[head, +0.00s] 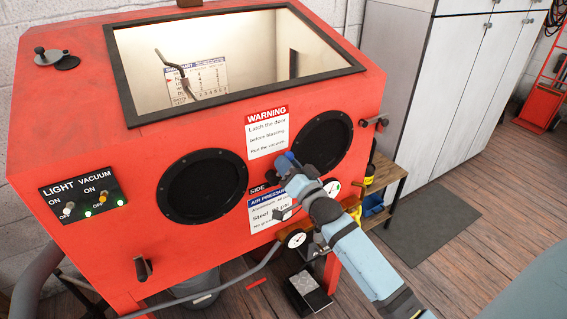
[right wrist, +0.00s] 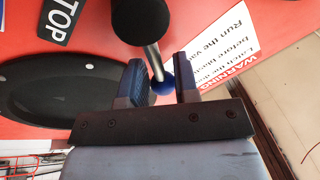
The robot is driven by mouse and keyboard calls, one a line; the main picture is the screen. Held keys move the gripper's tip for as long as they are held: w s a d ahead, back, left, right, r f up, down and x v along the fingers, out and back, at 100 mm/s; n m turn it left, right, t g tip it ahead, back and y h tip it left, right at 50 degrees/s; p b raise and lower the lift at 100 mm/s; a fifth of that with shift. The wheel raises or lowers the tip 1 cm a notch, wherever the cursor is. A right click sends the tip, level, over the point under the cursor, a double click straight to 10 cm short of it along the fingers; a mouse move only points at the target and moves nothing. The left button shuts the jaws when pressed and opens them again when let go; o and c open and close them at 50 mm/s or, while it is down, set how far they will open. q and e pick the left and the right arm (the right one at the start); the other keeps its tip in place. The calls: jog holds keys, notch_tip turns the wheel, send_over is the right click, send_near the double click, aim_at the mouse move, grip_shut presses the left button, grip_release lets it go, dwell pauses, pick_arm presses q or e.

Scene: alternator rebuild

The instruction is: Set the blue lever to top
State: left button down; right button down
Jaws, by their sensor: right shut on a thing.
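The blue lever has a blue ball (right wrist: 165,88) on a metal shaft (right wrist: 153,58) that leaves a dark round hub (right wrist: 130,20). In the right wrist view the shaft points down and slightly right, and the TOP label (right wrist: 58,18) is left of the hub. My right gripper (right wrist: 162,82) is shut on the lever, its fingers either side of the ball. In the head view the right gripper (head: 289,170) is at the red cabinet's front (head: 130,165), with part of the blue ball (head: 284,159) showing. A SIDE label (head: 258,188) is left of it; the hub is hidden. My left gripper is out of view.
Two round black ports (head: 203,186) flank the WARNING sign (head: 267,130). A pressure gauge (head: 296,239) and a bent metal pipe (head: 222,288) sit below the gripper. A LIGHT and VACUUM switch panel (head: 84,194) is at left. Grey lockers (head: 425,80) stand at right.

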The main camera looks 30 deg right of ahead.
jog(key=shift+d+f+m+h, duration=0.1)
jog(key=shift+d+m+h, duration=0.25)
jog(key=shift+m, duration=0.35)
jog(key=shift+f, duration=0.1)
jog(key=c, duration=0.9)
grip_release()
jog(key=b+v, duration=0.2)
jog(key=v, duration=1.2)
jog(key=shift+w, duration=0.1)
